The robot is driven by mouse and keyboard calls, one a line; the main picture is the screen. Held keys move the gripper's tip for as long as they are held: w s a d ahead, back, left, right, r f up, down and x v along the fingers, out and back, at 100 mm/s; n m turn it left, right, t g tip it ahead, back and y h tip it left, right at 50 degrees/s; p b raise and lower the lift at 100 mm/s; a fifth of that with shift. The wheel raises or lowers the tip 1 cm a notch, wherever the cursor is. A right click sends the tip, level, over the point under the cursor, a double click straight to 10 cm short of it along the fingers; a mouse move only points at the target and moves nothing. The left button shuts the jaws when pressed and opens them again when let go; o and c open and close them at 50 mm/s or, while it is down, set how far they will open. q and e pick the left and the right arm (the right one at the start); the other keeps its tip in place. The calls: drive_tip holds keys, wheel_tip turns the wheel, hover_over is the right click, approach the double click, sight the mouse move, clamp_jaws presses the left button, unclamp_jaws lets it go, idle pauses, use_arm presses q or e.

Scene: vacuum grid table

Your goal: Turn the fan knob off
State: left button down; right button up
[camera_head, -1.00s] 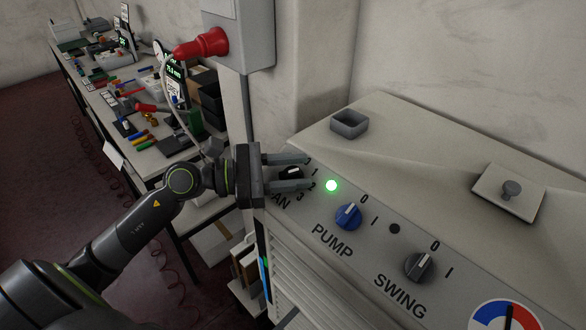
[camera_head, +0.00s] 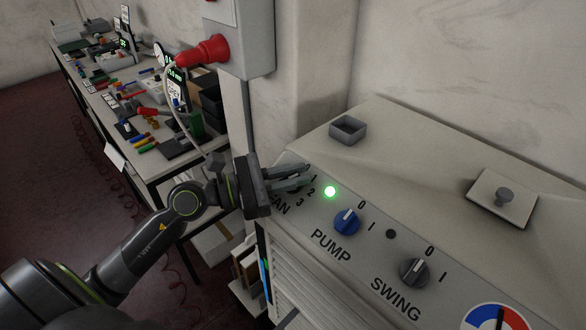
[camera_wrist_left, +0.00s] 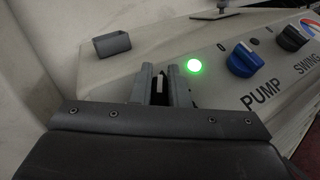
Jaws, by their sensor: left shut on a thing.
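The fan knob (camera_wrist_left: 159,87) is dark with a pale pointer line and sits between the fingers in the left wrist view. In the head view it is mostly hidden behind my left gripper (camera_head: 288,180), with FAN and the numbers 1, 2 and 3 printed around it. My left gripper (camera_wrist_left: 161,84) is shut on the knob, a finger on each side. My right gripper is not in view.
A lit green lamp (camera_head: 330,191) is close right of the fingers. The blue pump knob (camera_head: 346,222) and grey swing knob (camera_head: 414,271) follow along the panel. A small square cup (camera_head: 348,130) stands behind. A red plug (camera_head: 205,50) on a wall box is above left.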

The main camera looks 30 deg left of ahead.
use_arm(q)
drive_tip(key=n+t+y+p, duration=0.1)
drive_tip(key=n+p, duration=0.1)
drive_tip(key=n+t+y+p, duration=0.2)
drive_tip(key=p, duration=0.1)
drive_tip(key=shift+a+f+n+t+y, duration=0.1)
drive_tip(key=shift+a+n+t+y, duration=0.05)
drive_tip(key=shift+n+t+y, duration=0.15)
drive_tip(key=shift+f+n+t+y+p, duration=0.2)
drive_tip(key=shift+n+t+y+p, duration=0.2)
drive_tip(key=shift+n+y+p, duration=0.35)
drive_tip(key=shift+a+f+n+t+y, duration=0.15)
drive_tip(key=shift+n+t+y, duration=0.25)
drive_tip(key=shift+n+y, duration=0.7)
drive_tip(key=shift+f+n+y, duration=0.1)
drive_tip(key=shift+n+y, duration=0.15)
drive_tip(key=shift+w, duration=0.1)
drive_tip(key=c, duration=1.6)
unclamp_jaws()
drive_tip(key=shift+o, duration=1)
drive_tip(key=shift+d, duration=0.25)
drive_tip(key=shift+a, duration=0.3)
drive_tip(key=shift+d+r, duration=0.1)
drive_tip(key=shift+r, duration=0.15)
